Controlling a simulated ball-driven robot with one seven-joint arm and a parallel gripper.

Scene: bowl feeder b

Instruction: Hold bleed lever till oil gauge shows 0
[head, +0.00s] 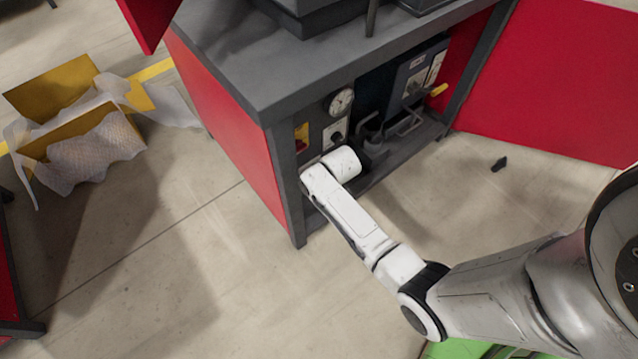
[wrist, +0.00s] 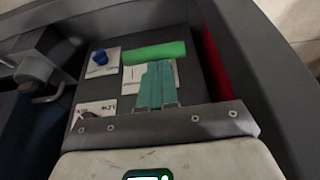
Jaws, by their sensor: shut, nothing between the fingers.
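The round white gauge (head: 341,102) is on the cabinet front in the head view; its reading is too small to make out. A green cylindrical bar (wrist: 153,52), which looks like the bleed lever's grip, lies across a white label on the dark panel in the wrist view. My gripper (wrist: 157,66) is shut and empty, its teal fingers upright together. Their tips are just below the green bar in the picture; I cannot tell whether they touch it. In the head view my wrist hides the fingers and the green bar.
The grey cabinet frame (head: 281,185) encloses the opening. Grey bent handles (head: 408,122) and a yellow handle (head: 438,90) are to the right.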

